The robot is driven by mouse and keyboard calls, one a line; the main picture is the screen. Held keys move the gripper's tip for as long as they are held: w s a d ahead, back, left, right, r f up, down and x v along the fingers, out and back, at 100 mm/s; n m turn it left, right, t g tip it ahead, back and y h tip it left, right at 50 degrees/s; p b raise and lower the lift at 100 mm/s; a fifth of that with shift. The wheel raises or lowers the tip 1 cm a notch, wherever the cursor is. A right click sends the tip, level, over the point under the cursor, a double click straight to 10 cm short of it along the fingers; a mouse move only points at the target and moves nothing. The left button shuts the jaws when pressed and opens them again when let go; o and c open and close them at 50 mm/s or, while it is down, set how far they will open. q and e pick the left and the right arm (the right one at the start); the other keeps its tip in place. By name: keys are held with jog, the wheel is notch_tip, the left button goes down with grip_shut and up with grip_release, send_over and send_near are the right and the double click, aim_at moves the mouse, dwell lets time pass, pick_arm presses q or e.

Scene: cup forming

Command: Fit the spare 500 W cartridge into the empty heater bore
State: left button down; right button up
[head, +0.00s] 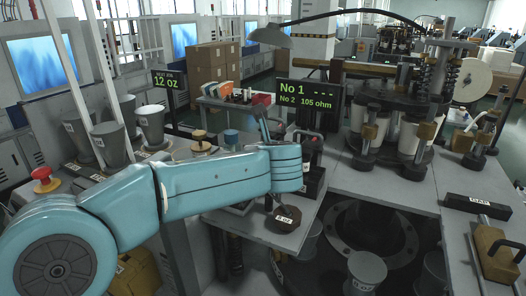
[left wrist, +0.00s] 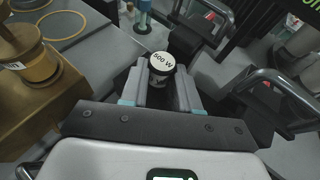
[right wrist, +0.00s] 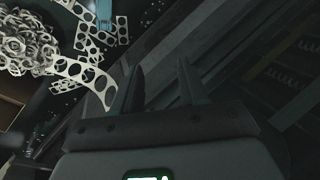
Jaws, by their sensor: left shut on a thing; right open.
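The spare cartridge (left wrist: 160,62) shows its round end cap marked "500 W" in the left wrist view. My left gripper (left wrist: 161,82) is shut on it, with one finger on either side. In the head view my left gripper (head: 264,122) is over the bench, in front of the display; I cannot make out the cartridge there. The display (head: 307,98) reads "No 1 ---" and "No 2 105 ohm". The empty heater bore cannot be made out in any view. My right gripper (right wrist: 160,80) is open and empty in the right wrist view; it is out of the head view.
Dark handled fixtures (left wrist: 270,95) stand close to the right of my left gripper. A brass part (left wrist: 30,55) stands at left. A dark block marked "8 oz" (head: 284,217) lies on the bench. Punched scrap strips (right wrist: 85,75) lie beyond my right gripper.

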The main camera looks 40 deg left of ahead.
pick_arm(q)
jog(key=shift+f, duration=0.4)
jog(key=c, duration=0.8)
grip_release()
jog(key=shift+o, duration=0.2)
notch_tip(320, 180, up, 20)
jog(key=p, duration=0.4)
